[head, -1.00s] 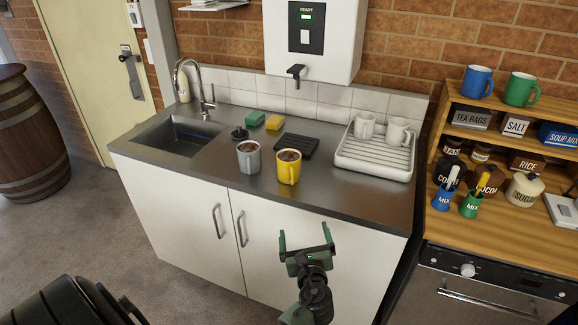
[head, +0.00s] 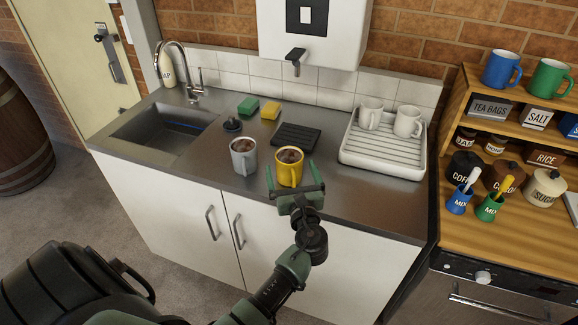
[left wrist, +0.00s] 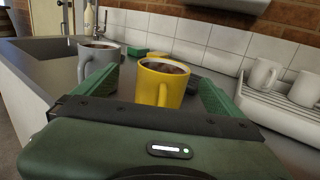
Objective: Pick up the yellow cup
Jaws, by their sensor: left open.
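The yellow cup (head: 290,170) stands upright near the front edge of the steel counter, filled with something brown. In the left wrist view it (left wrist: 158,88) shows straight ahead between my finger pads, its handle facing me. My left gripper (head: 292,182) is open at the counter's front edge, with its fingers pointing at the cup. I cannot tell how far they reach around it. A grey cup (head: 243,158) with similar brown contents stands just left of the yellow one. It is partly behind my left finger in the left wrist view (left wrist: 97,52). My right gripper is not in view.
A black mat (head: 296,135), a green sponge (head: 248,106) and a yellow sponge (head: 270,110) lie behind the cups. A white drying rack (head: 385,155) with two white mugs is at right. The sink (head: 160,132) is at left.

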